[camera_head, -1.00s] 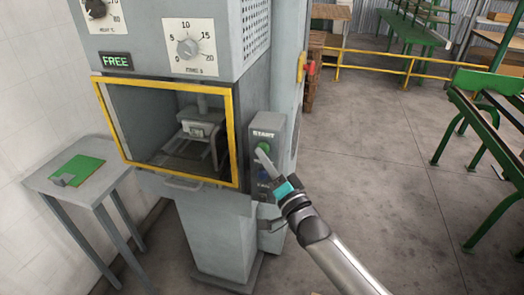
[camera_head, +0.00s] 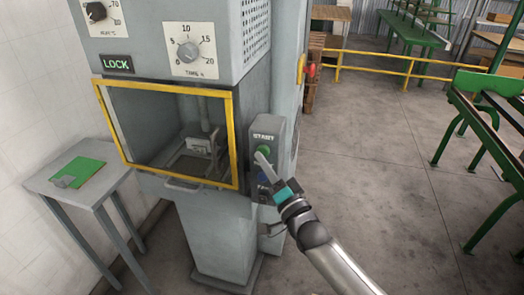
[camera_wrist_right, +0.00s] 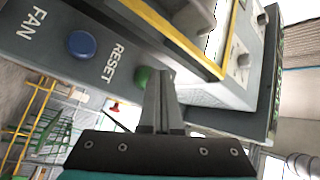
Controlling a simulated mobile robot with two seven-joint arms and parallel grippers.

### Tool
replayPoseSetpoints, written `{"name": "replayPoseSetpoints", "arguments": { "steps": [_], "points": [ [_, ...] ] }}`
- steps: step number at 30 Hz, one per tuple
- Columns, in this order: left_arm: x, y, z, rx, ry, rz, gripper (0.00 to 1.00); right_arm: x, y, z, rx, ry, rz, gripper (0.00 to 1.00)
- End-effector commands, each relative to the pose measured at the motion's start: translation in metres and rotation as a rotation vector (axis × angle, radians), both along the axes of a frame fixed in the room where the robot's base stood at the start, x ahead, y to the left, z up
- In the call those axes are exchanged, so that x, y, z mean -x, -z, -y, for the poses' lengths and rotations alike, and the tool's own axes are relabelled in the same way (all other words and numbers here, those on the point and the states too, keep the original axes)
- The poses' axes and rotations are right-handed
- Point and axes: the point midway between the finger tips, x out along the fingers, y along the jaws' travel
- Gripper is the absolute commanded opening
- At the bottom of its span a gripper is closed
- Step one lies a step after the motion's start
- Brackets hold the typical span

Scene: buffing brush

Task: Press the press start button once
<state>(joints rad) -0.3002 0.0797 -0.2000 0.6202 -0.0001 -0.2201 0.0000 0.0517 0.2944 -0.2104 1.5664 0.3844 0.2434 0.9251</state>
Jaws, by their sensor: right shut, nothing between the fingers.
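The green start button (camera_head: 264,152) sits below the word START on the grey control box (camera_head: 266,130), on the right side of the press (camera_head: 222,225). My right gripper (camera_head: 260,158) is shut and empty, its fingertips at or just in front of the button's lower part. In the right wrist view the green button (camera_wrist_right: 143,76) shows just beside the tip of the shut fingers (camera_wrist_right: 162,78); whether they touch it I cannot tell. The press display (camera_head: 116,63) reads LOCK in green. My left gripper is not in view.
A blue button (camera_wrist_right: 81,44) labelled RESET and the word FAN lie on the same box. The yellow-framed press guard (camera_head: 236,140) is left of it. A small grey table (camera_head: 60,190) with a green mat (camera_head: 88,168) stands at left.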

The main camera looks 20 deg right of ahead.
Motion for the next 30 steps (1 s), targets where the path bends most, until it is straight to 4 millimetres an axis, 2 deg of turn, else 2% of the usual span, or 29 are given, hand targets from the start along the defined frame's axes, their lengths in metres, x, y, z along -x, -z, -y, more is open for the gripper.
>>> {"name": "replayPoseSetpoints", "arguments": {
  "steps": [3,14,30],
  "points": [
    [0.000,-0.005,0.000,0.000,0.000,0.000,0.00,0.005,-0.001,-0.004,-0.001,0.000,0.000,0.00],
    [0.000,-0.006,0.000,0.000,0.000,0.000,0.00,0.008,0.000,-0.006,-0.001,-0.001,-0.001,0.00],
    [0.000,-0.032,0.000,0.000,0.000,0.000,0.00,0.046,-0.001,-0.031,-0.001,-0.001,0.001,0.00]
  ]
}}
